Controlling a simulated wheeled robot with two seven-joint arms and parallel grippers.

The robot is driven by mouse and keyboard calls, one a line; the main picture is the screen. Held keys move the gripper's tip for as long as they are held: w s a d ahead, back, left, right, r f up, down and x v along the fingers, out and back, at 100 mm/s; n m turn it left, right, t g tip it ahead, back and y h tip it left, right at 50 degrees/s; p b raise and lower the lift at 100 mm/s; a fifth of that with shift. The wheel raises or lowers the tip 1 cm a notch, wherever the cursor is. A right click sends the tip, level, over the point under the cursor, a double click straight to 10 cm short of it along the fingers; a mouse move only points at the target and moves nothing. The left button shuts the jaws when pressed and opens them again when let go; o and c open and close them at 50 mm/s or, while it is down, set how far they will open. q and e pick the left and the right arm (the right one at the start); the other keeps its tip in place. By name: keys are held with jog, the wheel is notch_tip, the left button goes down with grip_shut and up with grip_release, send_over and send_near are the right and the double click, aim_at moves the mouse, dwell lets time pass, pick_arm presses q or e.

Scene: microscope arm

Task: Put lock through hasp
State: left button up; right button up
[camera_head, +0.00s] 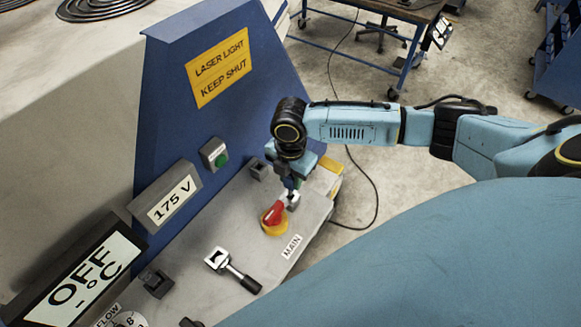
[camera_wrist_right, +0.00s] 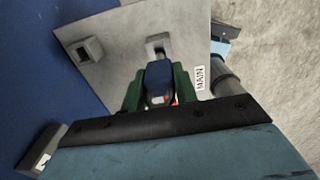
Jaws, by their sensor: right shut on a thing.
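My right gripper (camera_head: 290,184) points down over the panel, just above and beside the red-and-yellow rotary switch (camera_head: 273,215). In the wrist view its green fingers (camera_wrist_right: 158,92) are shut on a dark blue block, which looks like the lock (camera_wrist_right: 158,76). A small metallic piece (camera_head: 293,201) shows below the fingers in the head view, close to the switch's red handle. I cannot tell whether it touches the handle. A bit of red shows behind the lock in the wrist view. The hasp opening cannot be made out. My left gripper is out of view.
The grey panel (camera_head: 196,285) carries a black-handled lever (camera_head: 232,270), small dark blocks (camera_head: 155,283) and a MAIN label (camera_head: 292,246). A blue wall (camera_head: 170,120) with a yellow warning sign (camera_head: 217,68) rises behind. Open floor lies to the right.

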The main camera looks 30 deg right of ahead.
aim_at(291, 188)
jog(key=shift+f+b, duration=1.25)
jog(key=shift+f, duration=1.2)
jog(key=o, duration=1.1)
jog(key=shift+o, duration=0.2)
jog(key=shift+r, duration=0.15)
notch_tip(291, 188, up, 13)
jog(key=shift+r, duration=0.1)
